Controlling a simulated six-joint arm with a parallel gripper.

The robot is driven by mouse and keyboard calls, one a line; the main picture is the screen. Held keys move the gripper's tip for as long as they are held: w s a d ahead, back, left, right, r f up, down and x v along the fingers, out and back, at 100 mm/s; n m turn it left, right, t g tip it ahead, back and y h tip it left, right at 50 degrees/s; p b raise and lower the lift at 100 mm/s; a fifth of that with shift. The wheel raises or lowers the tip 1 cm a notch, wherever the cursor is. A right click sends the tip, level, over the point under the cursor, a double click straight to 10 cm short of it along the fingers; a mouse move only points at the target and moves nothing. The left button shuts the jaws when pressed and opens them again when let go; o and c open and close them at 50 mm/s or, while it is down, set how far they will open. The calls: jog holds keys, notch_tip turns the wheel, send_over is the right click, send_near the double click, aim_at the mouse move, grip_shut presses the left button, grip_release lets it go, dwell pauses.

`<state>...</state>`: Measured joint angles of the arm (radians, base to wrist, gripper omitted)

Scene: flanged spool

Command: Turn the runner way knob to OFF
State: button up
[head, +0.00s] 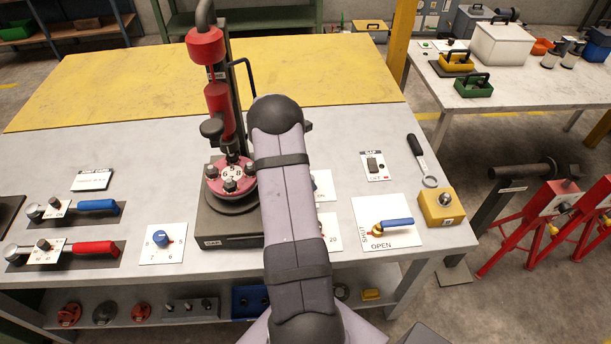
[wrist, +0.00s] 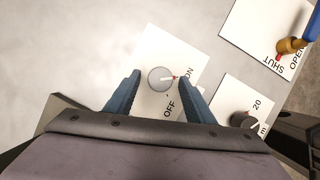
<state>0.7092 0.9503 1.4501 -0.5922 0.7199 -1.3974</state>
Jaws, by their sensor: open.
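The knob (wrist: 160,79) is a round grey disc with a red-tipped pointer, on a white card (wrist: 152,104) marked ON and OFF. Its pointer points right in the wrist view, toward the ON side; OFF is printed below. I cannot read a runner way name on the card. My gripper (wrist: 159,75) is open, with one blue finger on each side of the knob. Gaps show between the fingers and the knob; I cannot tell the height above it. In the head view my arm hides the gripper and the knob.
A dark knob (wrist: 241,120) on a card marked 20 is close at lower right. A blue-handled valve (head: 392,224) marked OPEN and SHUT stands to the right. A red spool on a stand (head: 232,180) is left of my arm. The yellow back area (head: 110,80) is clear.

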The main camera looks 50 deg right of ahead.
jog(key=c, duration=1.1)
jog(key=shift+o, duration=0.2)
jog(key=shift+m, duration=0.4)
jog(key=m+b, duration=0.1)
jog(key=m, duration=0.1)
jog(key=m+g+y+b, duration=0.1)
jog(key=m+g+b, duration=0.1)
jog(key=m, duration=0.1)
jog(key=shift+w+d+f+m, duration=0.15)
jog(key=shift+w+d+m, duration=0.05)
jog(key=shift+w+m, duration=0.1)
jog(key=m+y+b, duration=0.1)
jog(key=m, duration=0.1)
jog(key=shift+d+m, duration=0.15)
jog(key=shift+m, duration=0.15)
jog(key=shift+d+m+g+y+b, duration=0.1)
jog(key=shift+m+g+y+b, duration=0.5)
jog(key=shift+m, duration=0.9)
jog(key=shift+r+m+y, duration=0.2)
jog(key=shift+m+y, duration=0.1)
